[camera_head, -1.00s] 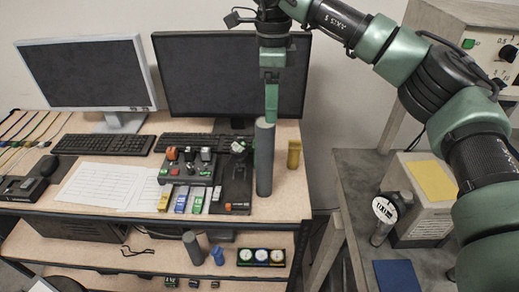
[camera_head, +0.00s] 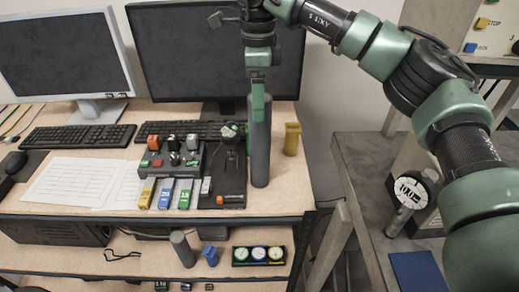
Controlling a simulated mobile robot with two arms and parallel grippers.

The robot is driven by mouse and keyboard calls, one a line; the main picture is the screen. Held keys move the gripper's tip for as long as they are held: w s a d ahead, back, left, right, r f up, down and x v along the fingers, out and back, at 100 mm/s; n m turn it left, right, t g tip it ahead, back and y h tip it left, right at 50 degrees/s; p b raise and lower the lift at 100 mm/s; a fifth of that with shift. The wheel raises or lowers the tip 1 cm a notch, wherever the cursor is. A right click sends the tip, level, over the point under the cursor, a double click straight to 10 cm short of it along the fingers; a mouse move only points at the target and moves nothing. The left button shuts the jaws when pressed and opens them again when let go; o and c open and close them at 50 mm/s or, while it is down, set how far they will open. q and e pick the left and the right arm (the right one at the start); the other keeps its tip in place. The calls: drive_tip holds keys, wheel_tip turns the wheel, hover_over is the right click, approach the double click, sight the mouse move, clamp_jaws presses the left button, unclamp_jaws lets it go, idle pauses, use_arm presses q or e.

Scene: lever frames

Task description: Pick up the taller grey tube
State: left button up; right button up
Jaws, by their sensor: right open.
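The taller grey tube (camera_head: 260,155) stands upright on the desk, right of the control box and joystick base. A shorter grey tube (camera_head: 182,249) stands on the shelf below. My right gripper (camera_head: 257,108) reaches down from above at the top of the taller tube. One green finger shows in front of the tube's upper end and hides part of its top. The jaws are open; whether they touch the tube cannot be told. My left gripper is not in view.
A yellow object (camera_head: 292,139) stands close right of the tube. A joystick base (camera_head: 230,178) lies close left. Two monitors stand behind, the dark one (camera_head: 190,60) just behind my right gripper. A blue piece (camera_head: 210,256) and a gauge panel (camera_head: 259,256) sit on the lower shelf.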

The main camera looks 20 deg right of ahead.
drive_tip(key=f, duration=0.2)
drive_tip(key=p, duration=0.3)
hover_over(260, 145)
drive_tip(key=w, duration=0.3)
wheel_tip(260, 145, down, 4)
drive_tip(key=shift+s+d+f, duration=0.2)
drive_tip(key=shift+d+f, duration=0.2)
drive_tip(key=shift+f, duration=0.1)
clamp_jaws()
drive_tip(key=shift+r, duration=0.15)
